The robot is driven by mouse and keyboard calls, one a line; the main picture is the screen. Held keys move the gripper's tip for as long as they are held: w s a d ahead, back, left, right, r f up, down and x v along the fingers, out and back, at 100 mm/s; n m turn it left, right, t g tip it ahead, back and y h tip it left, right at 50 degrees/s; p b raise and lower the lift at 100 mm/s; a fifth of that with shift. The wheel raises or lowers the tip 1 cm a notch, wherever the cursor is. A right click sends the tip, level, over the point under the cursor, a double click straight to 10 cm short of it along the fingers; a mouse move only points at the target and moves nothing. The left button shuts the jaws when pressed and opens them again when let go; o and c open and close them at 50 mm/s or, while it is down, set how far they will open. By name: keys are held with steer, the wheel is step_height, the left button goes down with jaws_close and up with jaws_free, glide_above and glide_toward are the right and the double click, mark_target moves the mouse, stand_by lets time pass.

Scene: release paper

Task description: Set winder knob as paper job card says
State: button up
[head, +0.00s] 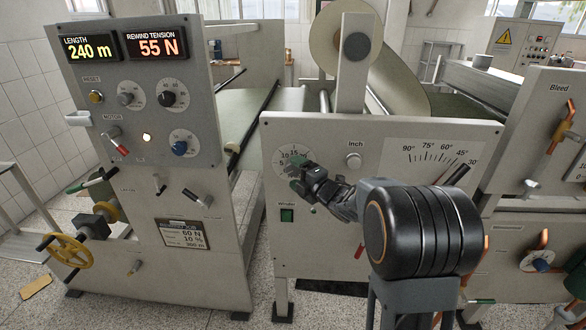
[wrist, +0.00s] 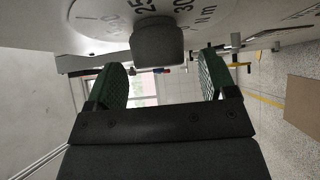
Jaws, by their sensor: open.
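The paper job card (head: 183,234) is on the left cabinet; its lines appear to read 60 N, 10 % and 300 m, with small labels I cannot read surely. My gripper (head: 298,178) is at a round dial (head: 285,157) marked 5, 10, 15 on the middle panel, above the label Winder, and hides its knob. In the wrist view, a grey knob (wrist: 158,43) shows in front of a scale with 25, 30 and N m. My gripper (wrist: 161,62) is open, its green-padded fingers to either side, with visible gaps. The knob's pointer cannot be seen.
The left cabinet's displays read length 240 m (head: 90,48) and rewind tension 55 N (head: 157,46). An Inch button (head: 354,160) sits right of the dial, a green switch (head: 287,215) below it. A paper roll (head: 340,40) stands above the panel.

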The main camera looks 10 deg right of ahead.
steer(key=shift+x, duration=1.05)
steer(key=c, duration=0.9)
steer(key=shift+f, duration=0.1)
steer(key=shift+c, duration=0.2)
steer(key=shift+f+b, duration=0.1)
steer(key=shift+b, duration=0.25)
